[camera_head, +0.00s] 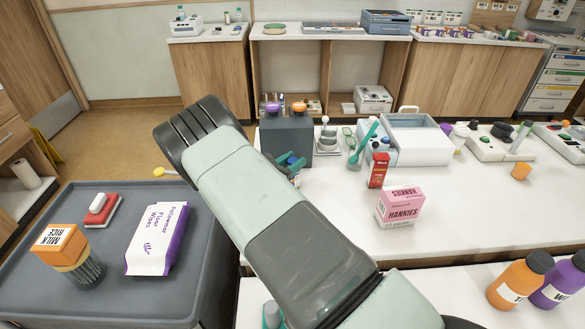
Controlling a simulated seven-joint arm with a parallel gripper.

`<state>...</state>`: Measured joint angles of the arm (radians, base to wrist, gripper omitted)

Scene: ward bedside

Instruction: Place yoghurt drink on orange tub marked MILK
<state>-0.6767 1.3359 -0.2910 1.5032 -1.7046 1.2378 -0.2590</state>
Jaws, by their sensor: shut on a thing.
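The orange tub marked MILK (58,237) is at the left on the grey trolley top (40,296). Its white label also reads RICE, and a dark ribbed holder (91,272) is right against it or under it; I cannot tell which. My pale green and grey arm crosses the middle of the view, its dark joint at the upper left. My gripper does not show; the arm seems to hide it. I cannot make out a yoghurt drink anywhere, so what my gripper holds is not visible.
White and purple floor wipes (155,238) and a red and white brush-like thing (102,210) share the trolley. A pink hankies box (399,206), a red carton (378,169) and a dark grey box (287,136) stand on the white table (480,217). The trolley's front right is clear.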

